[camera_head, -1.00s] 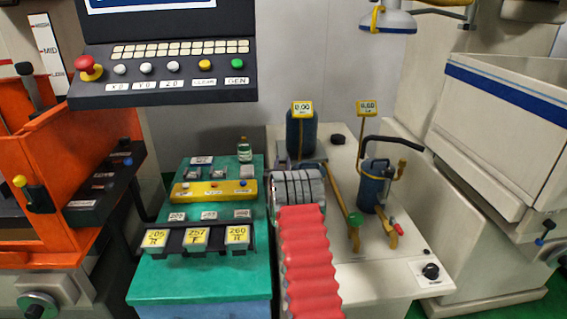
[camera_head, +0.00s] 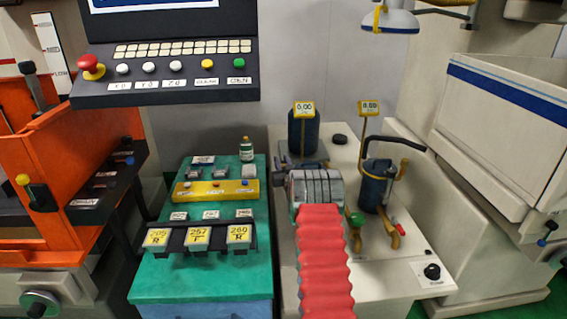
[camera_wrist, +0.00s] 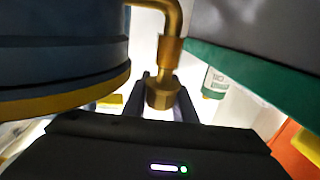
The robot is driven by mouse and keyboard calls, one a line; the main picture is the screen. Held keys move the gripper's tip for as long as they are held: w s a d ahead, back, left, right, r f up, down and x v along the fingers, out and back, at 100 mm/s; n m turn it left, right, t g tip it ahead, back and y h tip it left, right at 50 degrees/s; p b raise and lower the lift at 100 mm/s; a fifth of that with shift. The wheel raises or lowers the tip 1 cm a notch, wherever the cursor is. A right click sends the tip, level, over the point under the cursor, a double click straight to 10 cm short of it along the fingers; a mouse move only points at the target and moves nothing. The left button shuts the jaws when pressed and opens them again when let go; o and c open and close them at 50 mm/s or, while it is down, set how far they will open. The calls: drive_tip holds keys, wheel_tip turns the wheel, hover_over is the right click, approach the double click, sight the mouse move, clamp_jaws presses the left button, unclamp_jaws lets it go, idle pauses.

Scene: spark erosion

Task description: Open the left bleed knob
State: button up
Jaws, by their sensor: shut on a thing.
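In the wrist view a brass knob (camera_wrist: 163,94) sits at the end of a bent brass pipe (camera_wrist: 171,48). My gripper (camera_wrist: 164,88) is shut on the knob, with one dark finger on each side. A dark blue housing (camera_wrist: 62,45) with a yellow rim fills the left of this view, beside the knob. In the head view the left blue canister (camera_head: 303,128) stands behind my arm, which hides its lower part, the gripper and the held knob. The right canister (camera_head: 373,186) stands apart, with a red-tipped fitting (camera_head: 399,230) in front.
A green knob (camera_head: 356,219) stands close to the right of my arm. Left of the arm is a green bench (camera_head: 205,282) with labelled blocks and a small bottle (camera_head: 246,150). A yellow-tagged gauge (camera_head: 304,108) rises at the left canister. A black dial (camera_head: 432,271) sits front right.

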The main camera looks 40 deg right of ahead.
drive_tip(key=shift+r+n+t+y, duration=0.15)
drive_tip(key=shift+n+t+y, duration=0.15)
drive_tip(key=shift+n+y, duration=0.3)
drive_tip(key=o, duration=0.8)
drive_tip(key=shift+c, duration=0.2)
drive_tip(key=shift+o, duration=1.4)
drive_tip(key=shift+a, duration=0.1)
wheel_tip(320, 180, up, 10)
